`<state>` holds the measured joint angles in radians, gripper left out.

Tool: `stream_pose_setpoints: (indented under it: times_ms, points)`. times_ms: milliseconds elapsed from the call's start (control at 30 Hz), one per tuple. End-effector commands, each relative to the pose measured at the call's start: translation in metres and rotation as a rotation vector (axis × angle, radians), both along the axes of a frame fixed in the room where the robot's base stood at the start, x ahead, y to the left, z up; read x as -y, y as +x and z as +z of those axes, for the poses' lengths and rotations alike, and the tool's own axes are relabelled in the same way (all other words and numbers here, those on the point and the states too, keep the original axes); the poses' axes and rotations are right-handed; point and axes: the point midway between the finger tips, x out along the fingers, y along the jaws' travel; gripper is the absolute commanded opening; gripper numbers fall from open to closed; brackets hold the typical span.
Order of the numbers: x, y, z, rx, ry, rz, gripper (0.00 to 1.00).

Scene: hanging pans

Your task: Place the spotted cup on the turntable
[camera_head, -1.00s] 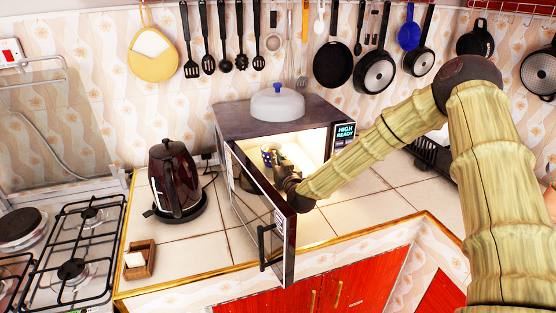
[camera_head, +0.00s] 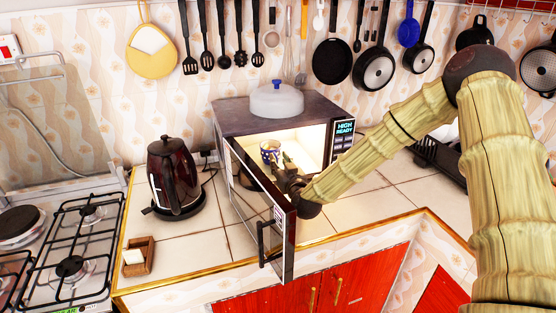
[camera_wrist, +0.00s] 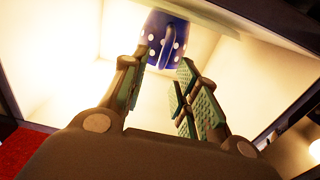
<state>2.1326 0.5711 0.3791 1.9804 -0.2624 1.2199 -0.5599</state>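The spotted cup (camera_head: 270,151), dark blue with white dots, stands inside the lit microwave (camera_head: 255,125). In the wrist view the cup (camera_wrist: 166,40) is at the top, just beyond my fingertips, with its handle facing me. My gripper (camera_head: 287,166) is at the microwave opening, in front and to the right of the cup. In the wrist view my gripper (camera_wrist: 160,75) has its two green-padded fingers spread with nothing between them. The turntable cannot be made out in the bright interior, so what lies under the cup is unclear.
The microwave door (camera_head: 262,215) hangs open towards the front, close to the left of my forearm. A dark kettle (camera_head: 174,178) stands to the left. The counter at front right is clear.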

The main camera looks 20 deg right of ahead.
Motion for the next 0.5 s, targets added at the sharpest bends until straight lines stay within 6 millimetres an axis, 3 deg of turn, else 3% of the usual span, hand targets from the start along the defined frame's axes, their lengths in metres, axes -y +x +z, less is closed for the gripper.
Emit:
stream_pose_setpoints:
  times_ms: [300, 500]
  points:
    - [0.002, -0.057, 0.0, 0.001, 0.0, 0.0, 0.3]
    - [0.002, -0.076, 0.0, 0.001, 0.0, -0.001, 0.3]
